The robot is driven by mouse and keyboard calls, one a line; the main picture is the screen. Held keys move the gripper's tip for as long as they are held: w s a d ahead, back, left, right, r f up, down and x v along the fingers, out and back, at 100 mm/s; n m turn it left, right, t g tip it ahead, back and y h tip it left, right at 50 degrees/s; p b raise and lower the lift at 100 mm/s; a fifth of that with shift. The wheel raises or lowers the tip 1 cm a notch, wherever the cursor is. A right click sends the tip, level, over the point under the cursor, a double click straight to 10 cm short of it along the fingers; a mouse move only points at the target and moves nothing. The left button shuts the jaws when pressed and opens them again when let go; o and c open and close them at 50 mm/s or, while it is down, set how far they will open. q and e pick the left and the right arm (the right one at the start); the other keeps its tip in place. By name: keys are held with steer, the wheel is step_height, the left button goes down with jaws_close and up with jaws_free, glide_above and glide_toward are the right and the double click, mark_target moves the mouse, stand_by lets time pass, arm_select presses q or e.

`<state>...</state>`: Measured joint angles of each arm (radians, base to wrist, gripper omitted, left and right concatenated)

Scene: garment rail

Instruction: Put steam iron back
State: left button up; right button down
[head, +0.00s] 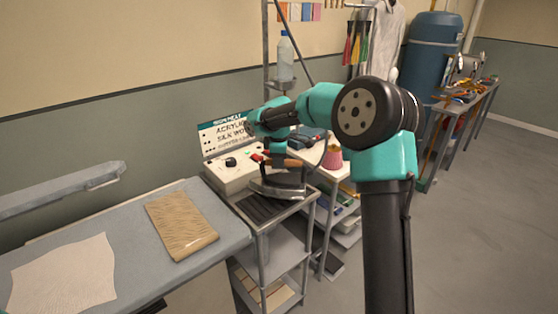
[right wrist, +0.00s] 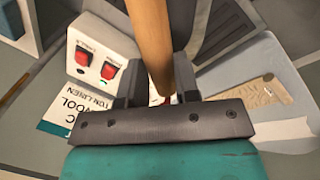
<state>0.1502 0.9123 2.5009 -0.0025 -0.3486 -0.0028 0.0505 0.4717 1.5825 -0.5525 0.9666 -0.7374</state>
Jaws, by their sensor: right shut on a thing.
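The steam iron (head: 277,186) has a dark body and a wooden handle. In the head view it is over the dark ribbed rest (head: 262,207) on the front of the metal stand; whether it touches the rest I cannot tell. My right gripper (head: 275,158) is shut on the iron's wooden handle. In the right wrist view the handle (right wrist: 152,45) runs up between the two dark fingers of the right gripper (right wrist: 155,88). My left gripper is not in view.
A control box (head: 231,170) with switches and a fabric sign stands behind the rest. The ironing board (head: 130,240) at left holds a tan patterned cloth (head: 181,224) and a pale cloth (head: 64,277). A pink cone (head: 333,157) and a water bottle (head: 285,58) are behind.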

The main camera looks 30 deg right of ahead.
steer(key=shift+r, duration=0.1)
steer(key=shift+w+d+f, duration=0.2)
steer(key=shift+w, duration=0.1)
steer(key=shift+f, duration=1.7)
steer(key=c, duration=0.8)
jaws_free()
steer(key=shift+f, duration=0.15)
steer(key=shift+c, duration=0.2)
step_height(320, 180, up, 12)
steer(key=s+a, duration=0.1)
steer(key=s, duration=0.1)
steer(key=shift+a, duration=0.2)
